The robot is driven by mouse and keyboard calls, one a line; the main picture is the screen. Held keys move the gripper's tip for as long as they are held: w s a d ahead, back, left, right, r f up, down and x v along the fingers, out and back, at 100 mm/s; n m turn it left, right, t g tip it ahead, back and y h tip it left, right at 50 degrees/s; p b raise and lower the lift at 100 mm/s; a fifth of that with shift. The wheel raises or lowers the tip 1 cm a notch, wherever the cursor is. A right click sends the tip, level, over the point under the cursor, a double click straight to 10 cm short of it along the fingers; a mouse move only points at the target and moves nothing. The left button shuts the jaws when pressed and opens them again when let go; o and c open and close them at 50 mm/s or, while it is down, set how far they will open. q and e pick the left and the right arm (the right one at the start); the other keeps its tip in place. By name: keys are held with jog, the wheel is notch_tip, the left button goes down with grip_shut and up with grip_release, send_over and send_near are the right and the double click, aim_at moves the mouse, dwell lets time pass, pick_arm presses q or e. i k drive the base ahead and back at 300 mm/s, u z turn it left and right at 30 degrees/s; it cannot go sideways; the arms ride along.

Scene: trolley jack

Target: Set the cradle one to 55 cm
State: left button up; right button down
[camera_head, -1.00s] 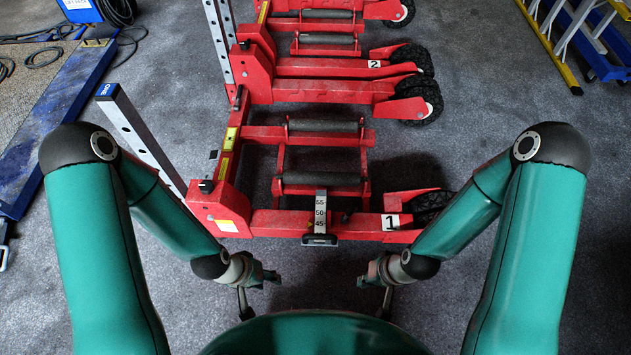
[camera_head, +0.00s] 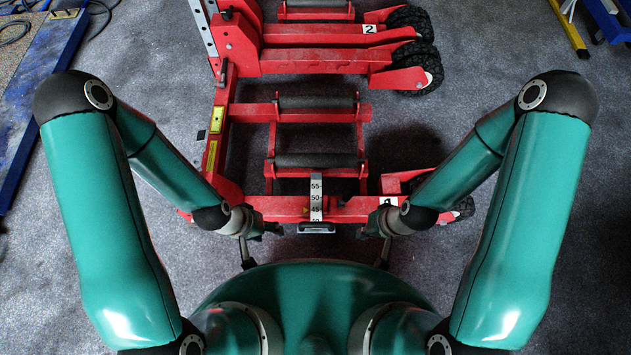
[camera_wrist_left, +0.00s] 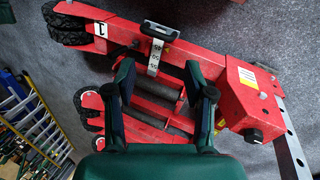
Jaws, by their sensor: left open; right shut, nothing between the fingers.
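Cradle one (camera_head: 285,207) is the nearest red jack frame, with two dark rollers (camera_head: 318,160). Its white scale strip (camera_head: 316,196), marked 55, 50, 45 and partly 40, crosses the front beam. A small yellow pointer sits beside the strip near 45. A grey handle (camera_head: 317,229) is at the strip's near end. My left gripper (camera_head: 264,233) is left of the handle, apart from it. In the left wrist view its open fingers (camera_wrist_left: 163,85) have nothing between them; strip (camera_wrist_left: 155,58) and handle (camera_wrist_left: 160,31) lie beyond. My right gripper (camera_head: 372,233) is shut and empty, right of the handle.
Another red jack, labelled 2 (camera_head: 369,29), stands behind cradle one. Black wheels (camera_head: 418,72) are at its right. A blue ramp (camera_head: 45,100) lies at the left, and a yellow ladder (camera_head: 571,30) at the top right.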

aim_at(317, 223)
jog(key=u, duration=0.05)
jog(key=k, duration=1)
jog(key=z, duration=1.25)
jog(key=i, duration=0.1)
jog(key=u, duration=2.9)
jog(key=i, duration=0.25)
jog(key=u, duration=0.25)
jog(key=i, duration=0.6)
jog(key=z, duration=1.5)
